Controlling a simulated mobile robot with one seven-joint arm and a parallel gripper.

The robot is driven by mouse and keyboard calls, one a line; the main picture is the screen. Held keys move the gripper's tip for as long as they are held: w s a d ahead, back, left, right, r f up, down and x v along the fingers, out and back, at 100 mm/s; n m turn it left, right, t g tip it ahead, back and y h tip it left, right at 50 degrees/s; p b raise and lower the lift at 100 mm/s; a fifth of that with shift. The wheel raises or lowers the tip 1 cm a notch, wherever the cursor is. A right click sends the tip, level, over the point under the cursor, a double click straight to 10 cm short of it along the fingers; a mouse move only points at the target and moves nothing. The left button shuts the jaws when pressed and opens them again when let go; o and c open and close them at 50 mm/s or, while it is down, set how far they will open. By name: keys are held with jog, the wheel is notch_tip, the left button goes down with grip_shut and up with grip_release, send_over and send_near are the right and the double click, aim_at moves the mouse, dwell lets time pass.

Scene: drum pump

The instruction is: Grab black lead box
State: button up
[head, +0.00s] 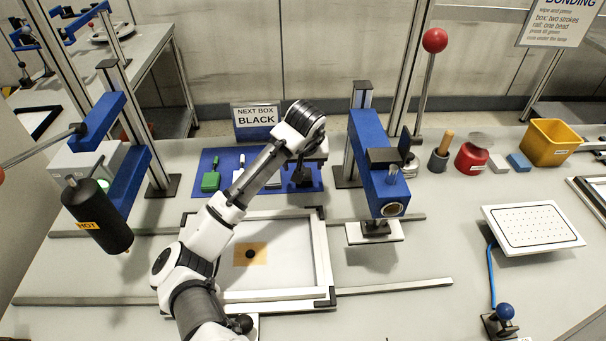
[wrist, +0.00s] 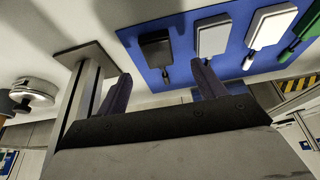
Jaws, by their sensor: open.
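The black lead box (wrist: 155,50) lies on the blue mat (wrist: 180,80) in the wrist view, at the end of a row, with a short lead toward my gripper. In the head view the black box (head: 302,179) shows partly below my gripper, at the mat's right side. My gripper (wrist: 163,86) is open and empty. Its two fingers point toward the black box, which appears just beyond and between the fingertips, apart from them. In the head view my arm hides part of the mat (head: 206,160).
A metal post (wrist: 84,95) stands close on the left in the wrist view. A sign (head: 256,115) reads "NEXT BOX BLACK". A blue press (head: 378,165) stands right of the mat.

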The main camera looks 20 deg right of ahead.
aim_at(303, 167)
jog(key=shift+w+f, duration=0.3)
jog(key=shift+f, duration=0.35)
jog(key=b+x, duration=0.1)
jog(key=x, duration=0.1)
jog(key=b+x, duration=0.2)
jog(key=shift+s+d+f+b, duration=0.1)
jog(key=shift+d+f+b, duration=0.15)
jog(key=shift+f+b, duration=0.1)
jog(key=shift+f, duration=0.3)
jog(key=shift+r, duration=0.1)
jog(key=c, duration=1.1)
